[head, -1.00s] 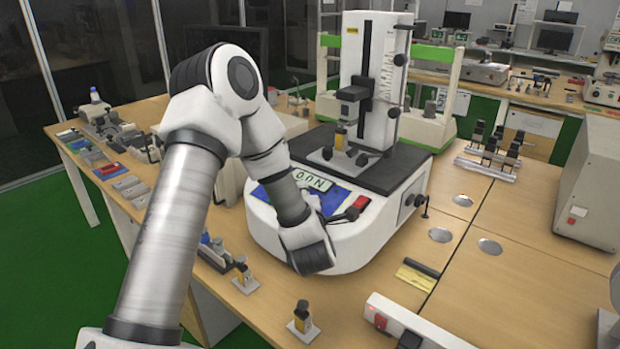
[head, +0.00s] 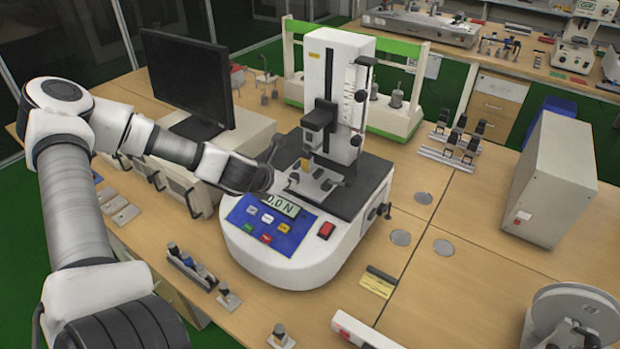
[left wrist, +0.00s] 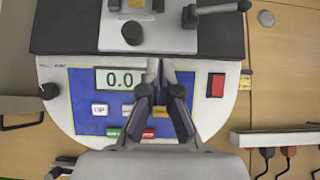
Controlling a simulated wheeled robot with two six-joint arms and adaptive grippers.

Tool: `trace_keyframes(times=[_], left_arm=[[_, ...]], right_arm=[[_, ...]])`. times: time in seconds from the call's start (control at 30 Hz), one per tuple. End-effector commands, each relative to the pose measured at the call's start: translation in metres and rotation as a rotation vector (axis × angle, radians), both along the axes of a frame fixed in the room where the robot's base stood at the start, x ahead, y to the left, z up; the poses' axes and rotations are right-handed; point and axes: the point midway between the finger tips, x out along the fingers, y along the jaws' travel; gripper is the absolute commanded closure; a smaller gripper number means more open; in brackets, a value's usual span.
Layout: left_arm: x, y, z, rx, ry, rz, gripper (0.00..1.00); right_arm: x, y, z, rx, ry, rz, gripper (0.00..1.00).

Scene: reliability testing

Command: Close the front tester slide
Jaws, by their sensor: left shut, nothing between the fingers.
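The front tester (head: 290,250) is a white machine with a blue panel, a small display and a red button; the panel also shows in the left wrist view (left wrist: 88,85). Its slide (head: 320,117) is a dark carriage on the white upright column (head: 338,75). The slide sits above a metal fixture (head: 312,185) on the black plate, with a visible gap between. My left gripper (head: 270,178) is left of the fixture, below the slide's height. In the left wrist view its fingers (left wrist: 160,72) are together and empty, over the panel. My right gripper is out of view.
A black monitor (head: 188,78) stands behind my left arm. A green and white frame (head: 395,115) stands behind the tester. Small weights (head: 190,265) sit in front of it at left. A beige box (head: 550,180) is at right.

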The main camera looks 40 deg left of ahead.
Motion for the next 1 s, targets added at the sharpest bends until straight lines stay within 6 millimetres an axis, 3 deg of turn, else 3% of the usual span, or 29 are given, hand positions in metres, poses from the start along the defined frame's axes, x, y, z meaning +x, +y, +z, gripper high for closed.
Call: trace_keyframes(times=[0.03, 0.1, 0.37, 0.4, 0.6, 1.0], left_arm=[[0.006, 0.001, -0.017, 0.012, 0.003, -0.006, 1.00], [0.017, 0.002, -0.028, 0.013, 0.004, -0.005, 1.00], [0.059, 0.006, -0.062, 0.012, 0.005, -0.007, 1.00], [0.067, 0.008, -0.055, 0.013, 0.002, -0.007, 1.00], [0.092, 0.010, -0.053, 0.007, 0.002, -0.004, 1.00], [0.097, 0.011, -0.054, 0.003, 0.001, -0.001, 1.00]], right_arm=[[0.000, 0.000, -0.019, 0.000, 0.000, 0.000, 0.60], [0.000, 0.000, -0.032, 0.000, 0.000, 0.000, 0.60], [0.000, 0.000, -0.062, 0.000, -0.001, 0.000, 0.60], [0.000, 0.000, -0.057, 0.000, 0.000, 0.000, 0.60], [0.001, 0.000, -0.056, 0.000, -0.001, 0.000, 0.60], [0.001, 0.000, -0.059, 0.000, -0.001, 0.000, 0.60]])
